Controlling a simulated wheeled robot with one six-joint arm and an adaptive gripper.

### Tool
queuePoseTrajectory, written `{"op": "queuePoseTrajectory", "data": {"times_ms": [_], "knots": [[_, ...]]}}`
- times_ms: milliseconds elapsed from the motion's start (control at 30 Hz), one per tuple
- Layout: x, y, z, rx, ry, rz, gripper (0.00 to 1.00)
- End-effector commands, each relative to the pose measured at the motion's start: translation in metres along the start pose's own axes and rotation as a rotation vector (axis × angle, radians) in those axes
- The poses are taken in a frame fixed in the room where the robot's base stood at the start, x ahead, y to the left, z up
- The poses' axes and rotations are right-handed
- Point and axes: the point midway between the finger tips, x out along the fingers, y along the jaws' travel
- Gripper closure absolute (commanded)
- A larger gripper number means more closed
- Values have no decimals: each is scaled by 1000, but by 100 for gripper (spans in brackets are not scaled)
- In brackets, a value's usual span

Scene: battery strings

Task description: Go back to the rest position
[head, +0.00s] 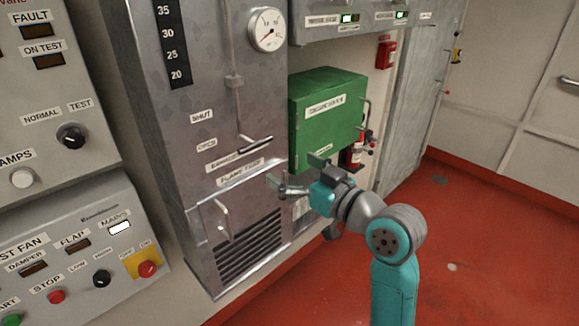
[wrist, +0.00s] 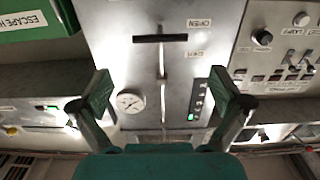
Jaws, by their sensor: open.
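My gripper (head: 294,174) is in front of the grey metal cabinet, at the end of my teal and grey arm. Its two fingers are spread apart with nothing between them, as the wrist view (wrist: 160,92) also shows.
The metal cabinet (head: 196,140) has a round gauge (head: 266,28), a lower door handle (head: 222,220) and louvres. A green box (head: 325,115) hangs behind the gripper. Control panels (head: 70,262) stand at left. The red floor (head: 490,250) at right is clear.

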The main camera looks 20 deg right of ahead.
Motion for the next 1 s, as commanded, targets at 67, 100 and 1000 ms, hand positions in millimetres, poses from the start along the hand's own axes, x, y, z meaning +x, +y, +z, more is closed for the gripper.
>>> {"op": "queuePoseTrajectory", "data": {"times_ms": [67,100,1000], "knots": [[0,0,0,0,0,0,0],[0,0,0,0,0,0,0],[-89,-41,201,202,-90,241,0]]}}
